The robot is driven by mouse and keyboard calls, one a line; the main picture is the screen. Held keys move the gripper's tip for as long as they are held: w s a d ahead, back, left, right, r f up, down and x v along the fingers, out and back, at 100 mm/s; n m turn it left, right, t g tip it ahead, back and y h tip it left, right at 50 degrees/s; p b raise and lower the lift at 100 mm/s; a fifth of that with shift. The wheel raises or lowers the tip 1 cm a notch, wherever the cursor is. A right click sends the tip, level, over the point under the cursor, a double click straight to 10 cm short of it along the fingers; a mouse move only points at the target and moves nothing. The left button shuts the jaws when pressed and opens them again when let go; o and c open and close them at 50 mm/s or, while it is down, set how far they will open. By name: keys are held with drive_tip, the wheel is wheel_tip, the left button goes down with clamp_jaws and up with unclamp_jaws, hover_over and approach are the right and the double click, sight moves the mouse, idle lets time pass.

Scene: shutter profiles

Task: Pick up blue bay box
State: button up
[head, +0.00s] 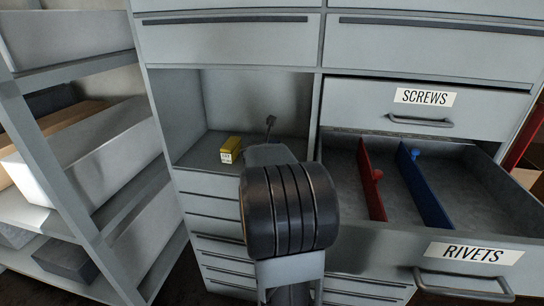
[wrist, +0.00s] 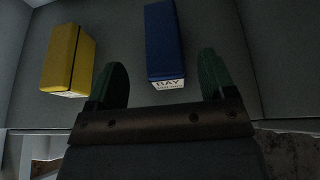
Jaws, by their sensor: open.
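The blue bay box (wrist: 164,40) lies on the grey shelf in the wrist view, its white label reading "BAY" facing my gripper. My gripper (wrist: 163,60) is open, with one green fingertip on each side of the box's near end in the picture. No contact with the box shows, and I cannot tell how high the fingers are above the shelf. In the head view my arm hides the blue box, and only a small dark part of my gripper (head: 270,122) shows in the open bay.
A yellow box (head: 231,149) stands left of my gripper; in the wrist view it (wrist: 66,58) is close to the left finger. The open RIVETS drawer (head: 478,252) juts out at right, with red (head: 370,180) and blue (head: 425,188) dividers. A shelf rack (head: 75,215) stands left.

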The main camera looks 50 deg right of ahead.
drive_tip(key=shift+x, duration=2.85)
drive_tip(key=shift+d+r, duration=0.1)
drive_tip(key=shift+c, duration=0.2)
drive_tip(key=c, duration=1.1)
drive_tip(key=shift+r, duration=0.2)
drive_tip(key=shift+c, duration=0.2)
